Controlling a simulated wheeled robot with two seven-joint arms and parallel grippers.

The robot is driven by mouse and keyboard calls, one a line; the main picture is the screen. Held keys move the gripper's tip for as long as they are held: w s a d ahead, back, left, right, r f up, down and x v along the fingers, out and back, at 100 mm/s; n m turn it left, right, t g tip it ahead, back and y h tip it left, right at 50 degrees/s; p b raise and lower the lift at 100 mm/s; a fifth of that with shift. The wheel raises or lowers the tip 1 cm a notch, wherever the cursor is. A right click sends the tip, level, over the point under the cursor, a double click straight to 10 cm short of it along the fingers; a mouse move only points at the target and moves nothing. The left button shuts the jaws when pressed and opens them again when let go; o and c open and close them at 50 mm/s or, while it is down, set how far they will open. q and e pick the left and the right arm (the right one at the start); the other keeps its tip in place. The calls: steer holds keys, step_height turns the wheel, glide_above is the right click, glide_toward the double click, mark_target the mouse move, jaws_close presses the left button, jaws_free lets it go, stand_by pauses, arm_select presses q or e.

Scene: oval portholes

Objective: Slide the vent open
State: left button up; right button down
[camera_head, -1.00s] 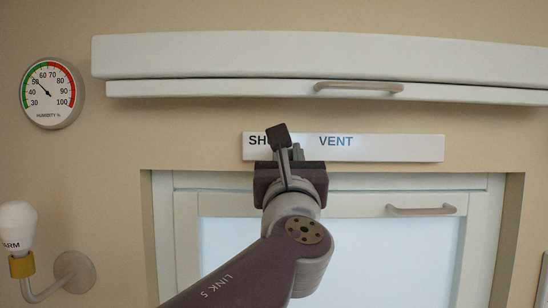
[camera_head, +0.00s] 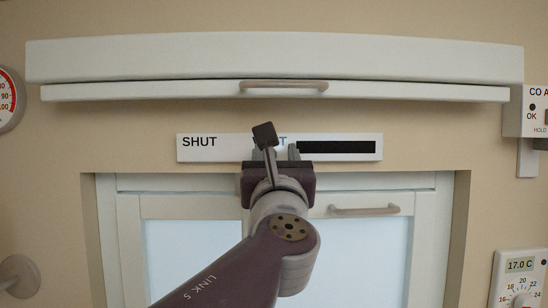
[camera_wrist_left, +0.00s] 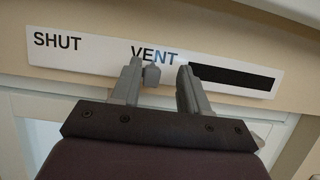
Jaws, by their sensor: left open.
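The vent (camera_head: 230,155) is a long white strip on the wall, lettered SHUT at its left and VENT near its middle. A black slot (camera_head: 336,147) shows in its right part; the slot also shows in the left wrist view (camera_wrist_left: 232,76). My left gripper (camera_head: 276,152) is in front of the strip's middle and hides part of the word VENT. In the left wrist view its fingers (camera_wrist_left: 160,70) are apart. A small grey knob (camera_wrist_left: 152,76) is between them, close beside the left finger; I cannot tell whether they touch. My right gripper is not in view.
A white cabinet (camera_head: 150,60) with a bar handle (camera_head: 284,86) juts out above the vent. A recessed window (camera_head: 180,260) with its own handle (camera_head: 364,210) is below. A CO alarm (camera_head: 534,110) and thermostat (camera_head: 520,275) are at right, a humidity gauge (camera_head: 8,100) at left.

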arm_select(q)
steer(key=b+v, duration=0.6)
steer(key=v, duration=0.6)
steer(key=shift+s+f+b, duration=0.2)
steer(key=shift+s+b, duration=0.1)
steer(key=shift+s, duration=0.05)
